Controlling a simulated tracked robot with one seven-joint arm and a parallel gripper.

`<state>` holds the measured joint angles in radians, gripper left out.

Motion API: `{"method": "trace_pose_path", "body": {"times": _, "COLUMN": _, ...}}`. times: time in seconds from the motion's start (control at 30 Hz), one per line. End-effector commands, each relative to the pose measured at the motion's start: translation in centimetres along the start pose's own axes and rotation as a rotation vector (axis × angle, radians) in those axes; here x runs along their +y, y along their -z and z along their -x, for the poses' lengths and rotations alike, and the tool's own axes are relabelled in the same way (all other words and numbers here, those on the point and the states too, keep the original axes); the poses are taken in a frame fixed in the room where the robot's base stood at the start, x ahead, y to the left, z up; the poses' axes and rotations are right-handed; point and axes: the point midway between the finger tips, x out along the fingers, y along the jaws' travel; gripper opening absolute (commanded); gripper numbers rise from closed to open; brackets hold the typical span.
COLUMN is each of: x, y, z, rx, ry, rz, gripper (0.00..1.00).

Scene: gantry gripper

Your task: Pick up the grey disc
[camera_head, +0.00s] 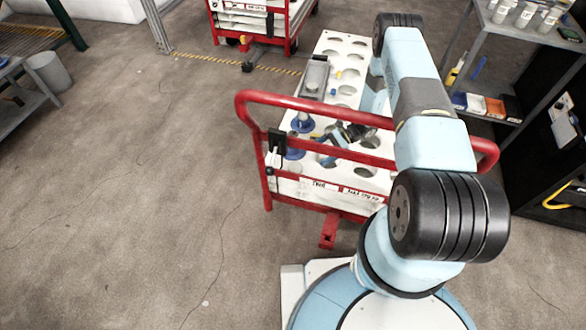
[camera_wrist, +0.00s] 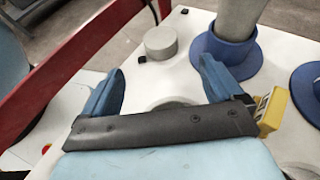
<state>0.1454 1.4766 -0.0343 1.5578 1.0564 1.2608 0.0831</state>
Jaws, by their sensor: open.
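The grey disc (camera_wrist: 160,42) is a short round piece on the white cart top in the wrist view. It lies just beyond my gripper (camera_wrist: 162,66), in line with the gap between the two blue fingers. The fingers are spread apart with nothing between them, and the disc is not touched. In the head view my gripper (camera_head: 322,149) is low over the near end of the white cart top (camera_head: 345,48). I cannot make out the disc clearly in that view.
A blue ring holder (camera_wrist: 228,56) with a grey cylinder (camera_wrist: 240,15) stands close to the right finger. A yellow block (camera_wrist: 273,110) is at the right. The cart's red rail (camera_head: 300,104) crosses near my arm. A shelf rack (camera_head: 487,60) stands at the right.

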Motion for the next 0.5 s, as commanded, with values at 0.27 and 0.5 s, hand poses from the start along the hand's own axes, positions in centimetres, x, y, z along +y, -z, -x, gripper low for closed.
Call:
{"method": "trace_pose_path", "body": {"times": 0.27, "x": 0.0, "y": 0.0, "z": -4.4, "rx": 0.0, "ry": -0.002, "rz": 0.001, "gripper": 0.93}}
{"method": "trace_pose_path", "body": {"times": 0.5, "x": -0.1, "y": 0.0, "z": -5.8, "rx": 0.001, "ry": -0.001, "rz": 0.0, "gripper": 0.93}}
